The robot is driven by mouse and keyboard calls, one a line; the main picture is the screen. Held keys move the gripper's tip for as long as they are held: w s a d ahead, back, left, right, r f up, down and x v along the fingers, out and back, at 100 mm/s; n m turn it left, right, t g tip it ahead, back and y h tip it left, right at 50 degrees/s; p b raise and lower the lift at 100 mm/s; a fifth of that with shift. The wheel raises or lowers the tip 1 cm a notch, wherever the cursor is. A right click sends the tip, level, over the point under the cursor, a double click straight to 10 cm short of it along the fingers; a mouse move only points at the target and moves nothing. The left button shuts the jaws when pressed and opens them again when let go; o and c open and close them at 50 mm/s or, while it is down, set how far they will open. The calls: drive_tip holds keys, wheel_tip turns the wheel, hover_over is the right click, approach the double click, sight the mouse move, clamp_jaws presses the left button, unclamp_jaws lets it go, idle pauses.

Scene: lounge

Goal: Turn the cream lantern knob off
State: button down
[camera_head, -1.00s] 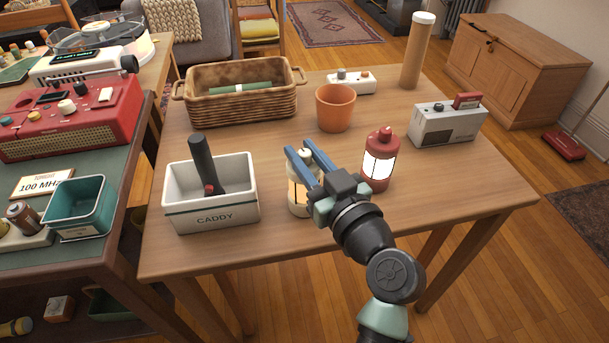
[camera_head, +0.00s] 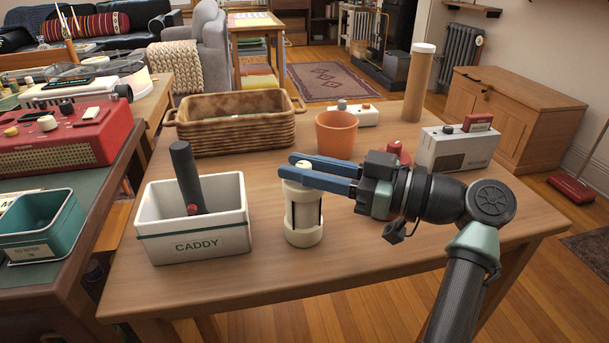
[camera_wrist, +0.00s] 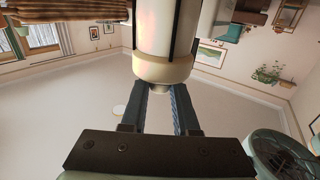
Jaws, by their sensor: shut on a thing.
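The cream lantern (camera_head: 304,225) stands upright on the wooden table, right of the white caddy. Its window looks pale and unlit in the head view. My gripper (camera_head: 290,166) reaches in level from the right, its two blue fingers shut on the knob (camera_head: 303,163) at the lantern's top. In the wrist view the fingers of my gripper (camera_wrist: 160,105) lie either side of the small knob (camera_wrist: 161,88), below the lantern's cream collar (camera_wrist: 162,68). The fingers partly hide the knob in the head view.
The white caddy (camera_head: 195,250) holds a dark cylinder (camera_head: 186,175). A red lantern (camera_head: 397,150) is mostly hidden behind my gripper. An orange pot (camera_head: 336,135), a wicker basket (camera_head: 235,140) and a grey radio (camera_head: 450,150) stand farther back. The table's front is clear.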

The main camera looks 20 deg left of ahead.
idle(0.5)
drive_tip(key=c, duration=0.7)
unclamp_jaws()
drive_tip(key=shift+o, duration=0.2)
drive_tip(key=d+p, duration=0.2)
drive_tip(key=d, duration=1.1)
drive_tip(key=shift+p, duration=0.35)
drive_tip(key=shift+w, duration=0.1)
